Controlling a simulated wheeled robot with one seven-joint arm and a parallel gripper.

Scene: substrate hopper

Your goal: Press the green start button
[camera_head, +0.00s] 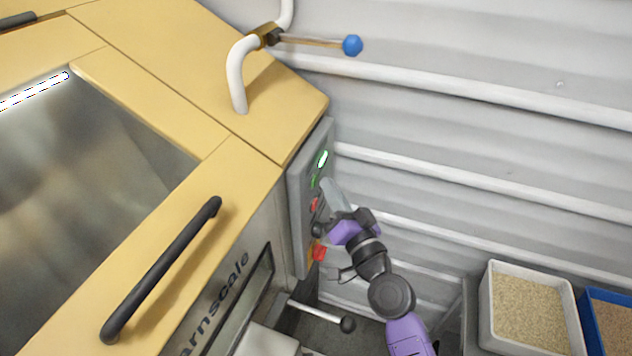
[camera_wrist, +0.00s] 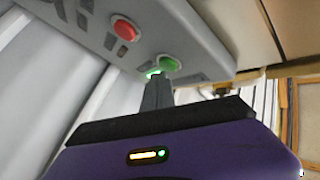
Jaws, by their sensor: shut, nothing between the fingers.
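The green start button (camera_wrist: 170,63) shows in the wrist view as a round green cap on the grey control panel (camera_wrist: 190,38). In the head view the panel (camera_head: 297,205) is on the right side of the yellow machine, and a small green patch (camera_head: 313,181) shows just left of my fingertips. My gripper (camera_head: 328,186) is shut and empty, its fingers pointing at the panel. In the wrist view my gripper's fingertips (camera_wrist: 156,78) are right beside the green button, with a green glow at the tip. I cannot tell whether they touch it.
A red button (camera_wrist: 125,29) is close to the green one. A green lit lamp (camera_head: 323,158) is higher on the panel, and a red-and-yellow button (camera_head: 318,252) is lower. A lever (camera_head: 320,314) sticks out below. A corrugated wall (camera_head: 480,150) stands behind; a white bin (camera_head: 489,310) is at right.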

